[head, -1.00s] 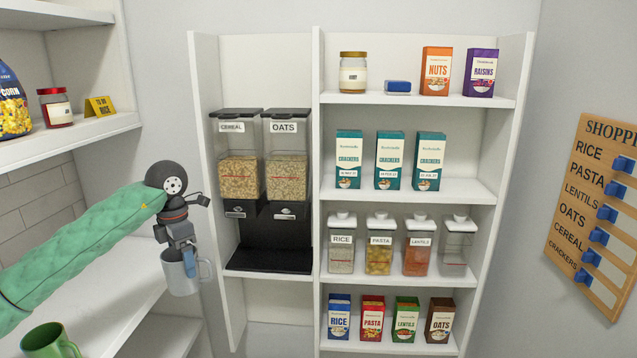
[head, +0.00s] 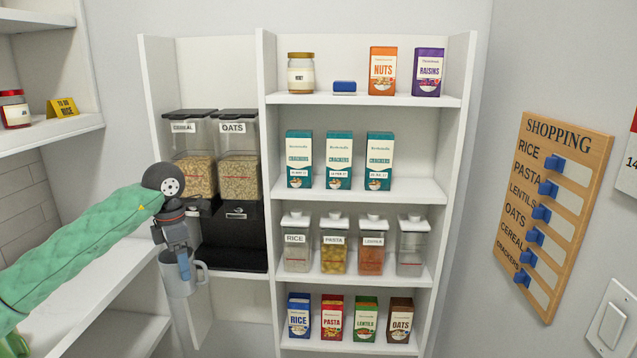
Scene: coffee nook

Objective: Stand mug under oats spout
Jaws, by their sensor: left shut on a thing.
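My left gripper (head: 182,256) is shut on a light grey mug (head: 176,279), holding it upright in the air by its wall. The mug hangs in front of the lower left side of the dispenser unit. The oats dispenser (head: 239,172) stands right of the cereal dispenser (head: 193,170) on a black base. Its spout (head: 236,213) is on the black front, above the black drip tray (head: 234,259). The mug is apart from the tray, to its left and lower in the picture. My arm partly hides the cereal side. My right gripper is not in view.
The shelf's left side wall (head: 158,90) stands near my left gripper. A divider (head: 266,200) bounds the dispenser bay on the right. Canisters, including the rice one (head: 296,250), fill the shelf beyond it. The tray beneath the oats spout looks clear.

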